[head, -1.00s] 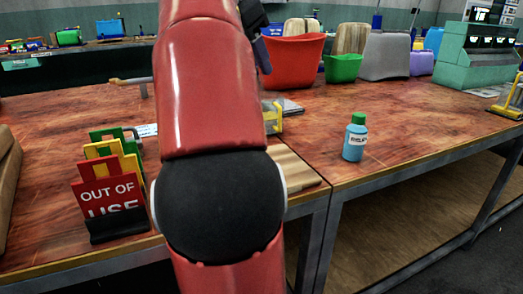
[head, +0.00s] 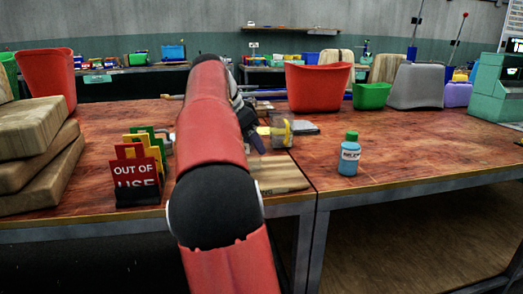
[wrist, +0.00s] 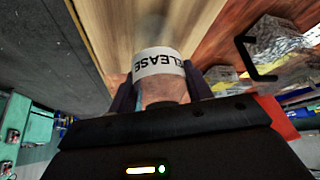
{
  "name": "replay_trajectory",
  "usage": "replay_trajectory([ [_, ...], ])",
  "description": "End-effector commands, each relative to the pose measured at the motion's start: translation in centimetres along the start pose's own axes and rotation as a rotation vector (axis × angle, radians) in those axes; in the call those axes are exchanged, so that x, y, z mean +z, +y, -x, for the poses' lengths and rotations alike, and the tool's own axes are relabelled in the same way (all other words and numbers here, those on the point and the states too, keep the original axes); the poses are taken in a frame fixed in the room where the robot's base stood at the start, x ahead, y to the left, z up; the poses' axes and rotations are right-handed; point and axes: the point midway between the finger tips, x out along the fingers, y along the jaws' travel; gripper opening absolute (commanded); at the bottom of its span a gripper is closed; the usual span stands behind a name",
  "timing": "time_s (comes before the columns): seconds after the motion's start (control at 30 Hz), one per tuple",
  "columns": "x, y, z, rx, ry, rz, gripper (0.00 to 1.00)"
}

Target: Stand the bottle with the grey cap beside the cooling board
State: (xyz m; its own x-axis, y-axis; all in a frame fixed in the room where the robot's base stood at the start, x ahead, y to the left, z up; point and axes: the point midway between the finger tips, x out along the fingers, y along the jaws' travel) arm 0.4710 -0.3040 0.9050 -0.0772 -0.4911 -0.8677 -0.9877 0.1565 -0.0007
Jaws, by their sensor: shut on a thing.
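My gripper (head: 256,142) is above the table, mostly behind my red arm in the head view. In the wrist view its two dark fingers (wrist: 161,92) are shut on a bottle (wrist: 160,66) with a white label reading "RELEASE". The bottle's cap colour cannot be told, and the bottle is hidden in the head view. The wooden cooling board (head: 282,176) lies at the table's front edge, partly behind my arm. It also shows beyond the bottle in the wrist view (wrist: 165,18). Whether the bottle touches anything below cannot be told.
A blue bottle with a green cap (head: 349,156) stands right of the board. An "OUT OF USE" sign stand (head: 136,178) and stacked brown slabs (head: 35,160) are at left. Red (head: 317,88) and green (head: 371,96) bins stand behind. Table space right of the green-capped bottle is clear.

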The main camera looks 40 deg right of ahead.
Motion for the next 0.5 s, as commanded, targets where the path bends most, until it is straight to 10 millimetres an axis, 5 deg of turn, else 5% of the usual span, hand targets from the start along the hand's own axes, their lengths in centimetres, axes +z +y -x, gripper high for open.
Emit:
replay_trajectory([
  [0.43, 1.06, -0.71, -1.16, 0.000, 0.000, 0.000, 0.27],
  [0.47, 0.99, -0.71, -1.04, 0.000, 0.000, -0.001, 0.53],
  [0.5, 0.97, -0.71, -1.02, 0.000, 0.000, -0.001, 0.59],
])
